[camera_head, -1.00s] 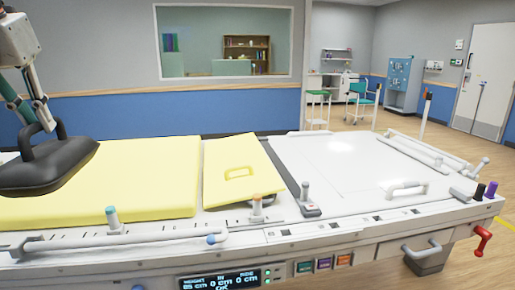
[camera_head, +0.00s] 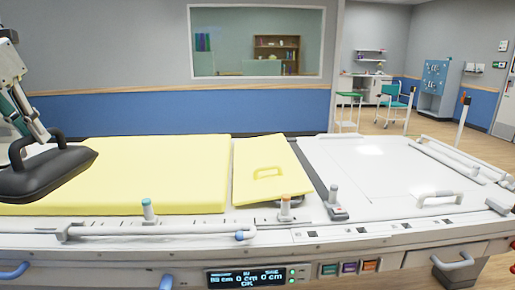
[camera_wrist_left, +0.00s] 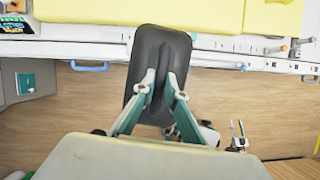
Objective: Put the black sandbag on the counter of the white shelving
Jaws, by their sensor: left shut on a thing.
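The black sandbag (camera_head: 48,174) is a dark, rounded pad with a loop handle, at the left edge of the head view. My left gripper (camera_head: 40,137) is shut on its handle. The wrist view shows the sandbag (camera_wrist_left: 148,52) with the fingers of my left gripper (camera_wrist_left: 164,88) closing on the handle from both sides. The sandbag overlaps the table edge there. Whether it touches anything below cannot be told. The white shelving (camera_head: 368,84) with its counter stands far off at the back wall, right of the window. My right gripper is not in view.
A long white patient table (camera_head: 400,222) with yellow pads (camera_head: 160,175) fills the foreground. A blue pegboard unit (camera_head: 434,85) is further right.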

